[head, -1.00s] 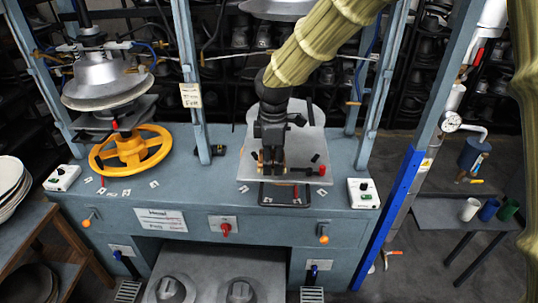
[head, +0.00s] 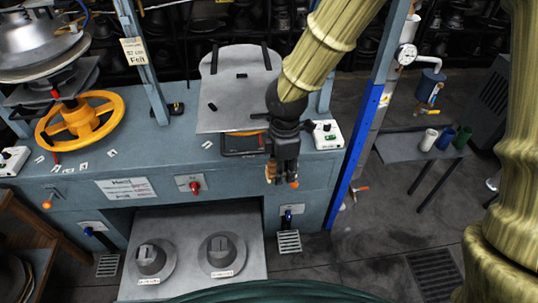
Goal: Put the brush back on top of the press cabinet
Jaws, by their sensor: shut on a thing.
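The press cabinet (head: 160,150) is blue-grey, with its flat top in the middle of the head view. My gripper (head: 279,179) points down at the cabinet's front right edge, beside the orange knob on the front. It is shut on a small tan-brown thing (head: 270,173), which seems to be the brush. Most of that thing is hidden by the fingers, and I cannot tell if it touches the cabinet.
A grey metal plate (head: 236,85) and a dark frame (head: 240,144) lie left of my gripper. A white control box (head: 327,134) stands to its right. A yellow handwheel (head: 80,118) is at the left. The top between wheel and plate is mostly clear.

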